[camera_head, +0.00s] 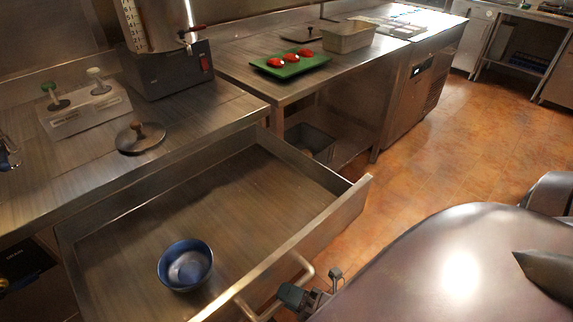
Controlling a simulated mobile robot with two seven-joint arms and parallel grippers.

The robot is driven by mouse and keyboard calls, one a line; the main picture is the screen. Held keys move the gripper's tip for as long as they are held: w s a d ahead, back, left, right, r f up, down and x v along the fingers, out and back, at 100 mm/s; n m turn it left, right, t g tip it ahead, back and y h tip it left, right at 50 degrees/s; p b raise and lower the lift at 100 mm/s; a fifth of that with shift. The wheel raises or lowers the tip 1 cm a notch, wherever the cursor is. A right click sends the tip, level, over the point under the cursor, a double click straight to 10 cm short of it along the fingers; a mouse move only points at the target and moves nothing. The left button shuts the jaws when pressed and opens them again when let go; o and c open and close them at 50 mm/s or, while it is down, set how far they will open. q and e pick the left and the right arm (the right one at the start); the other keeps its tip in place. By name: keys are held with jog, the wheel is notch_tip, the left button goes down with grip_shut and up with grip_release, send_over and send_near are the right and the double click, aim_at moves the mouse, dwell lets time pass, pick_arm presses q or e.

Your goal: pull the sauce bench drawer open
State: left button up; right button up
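The sauce bench drawer (345,212) is pulled far out from under the bench top, and its inside shows. A blue bowl (186,265) stands on the drawer floor near the front. The drawer's curved metal handle (303,268) is on its front face, partly hidden behind my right gripper. My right gripper (314,286) is at the handle's outer side, with its two dark fingertips apart. I cannot tell whether a finger touches the handle bar.
On the bench top (60,185) are a pump-bottle holder (88,110), a round lid with a knob (140,137) and a dispenser (165,70). A green tray (290,66) with red items is on the counter beyond.

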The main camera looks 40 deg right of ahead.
jog(key=o, duration=0.4)
jog(key=v, duration=1.1)
jog(key=shift+b, duration=0.35)
